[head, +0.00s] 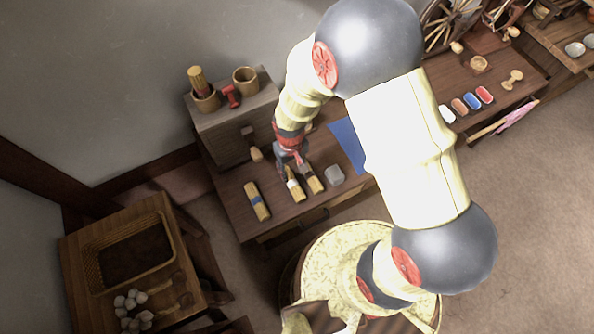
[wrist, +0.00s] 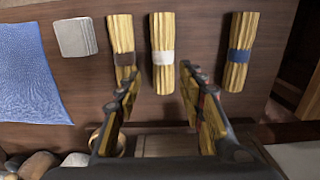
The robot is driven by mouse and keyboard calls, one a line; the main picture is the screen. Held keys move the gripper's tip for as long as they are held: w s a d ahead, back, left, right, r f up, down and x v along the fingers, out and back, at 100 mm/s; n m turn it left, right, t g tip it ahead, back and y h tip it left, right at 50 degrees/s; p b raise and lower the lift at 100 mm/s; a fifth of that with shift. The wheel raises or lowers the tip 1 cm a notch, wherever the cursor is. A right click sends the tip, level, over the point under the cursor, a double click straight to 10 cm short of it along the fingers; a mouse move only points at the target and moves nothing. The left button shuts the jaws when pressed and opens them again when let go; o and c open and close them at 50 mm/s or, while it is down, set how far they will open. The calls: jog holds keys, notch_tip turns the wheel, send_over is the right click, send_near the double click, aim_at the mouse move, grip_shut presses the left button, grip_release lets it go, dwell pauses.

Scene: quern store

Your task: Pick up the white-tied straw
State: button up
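The white-tied straw (wrist: 162,57) lies on the wooden table between two other bundles, its white band near the middle. It also shows in the head view (head: 295,186), just below my gripper. My gripper (wrist: 158,78) is open and empty, its fingers on either side of the white-tied straw's near end in the wrist view. Whether the fingers are level with the straw or above it, I cannot tell. In the head view my gripper (head: 291,160) partly hides the straw's upper end.
The brown-tied straw (wrist: 122,38) lies close, its near end overlapped by my left finger. The blue-tied straw (wrist: 240,52) lies apart on the other side. A grey block (wrist: 75,38) and a blue cloth (wrist: 30,75) lie beyond. A wooden cabinet (head: 235,125) stands behind.

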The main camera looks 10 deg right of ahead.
aim_at(291, 179)
jog(key=shift+s+f, duration=0.1)
jog(key=shift+s, duration=0.05)
jog(key=shift+w+a+f+b, duration=0.1)
jog(key=shift+w+f+b, duration=0.1)
jog(key=shift+f, duration=0.3)
jog(key=shift+w+a+f+b, duration=0.1)
jog(key=shift+f+b, duration=0.1)
jog(key=shift+f, duration=0.3)
notch_tip(291, 179, down, 6)
jog(key=shift+a+r+b, duration=0.15)
jog(key=shift+r+b, duration=0.05)
jog(key=shift+b, duration=0.95)
jog(key=shift+r, duration=0.1)
jog(key=shift+c, duration=1.1)
jog(key=c, duration=0.7)
